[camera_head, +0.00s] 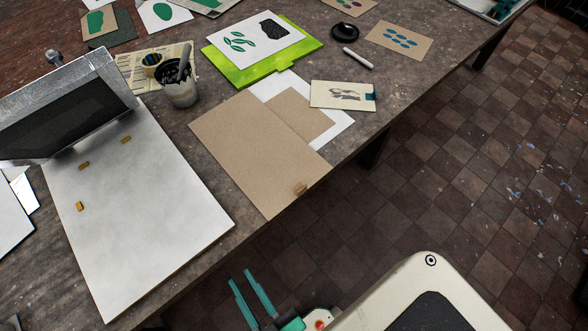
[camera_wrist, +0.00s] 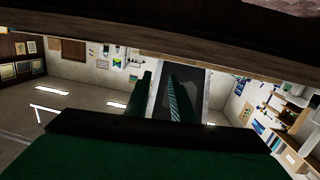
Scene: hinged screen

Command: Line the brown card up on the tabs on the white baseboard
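The large brown card (camera_head: 245,150) lies flat on the table, its near corner reaching the table's front edge. A small tan piece (camera_head: 300,189) sits on it by that edge. The white baseboard (camera_head: 140,235) lies at the left, with three small yellow-brown tabs (camera_head: 80,206) on its upper left part. The card is apart from the baseboard, to its right. My gripper (camera_head: 241,277) is in front of the table edge, below the card in the picture, with its two teal fingers apart and nothing between them. In the wrist view the fingers (camera_wrist: 160,80) are also apart.
The hinged screen (camera_head: 60,110) is raised over the baseboard's far end. A jar (camera_head: 180,88), a green board with a print (camera_head: 265,50), a white sheet with a smaller brown card (camera_head: 338,128) and a small print card (camera_head: 343,96) surround the brown card.

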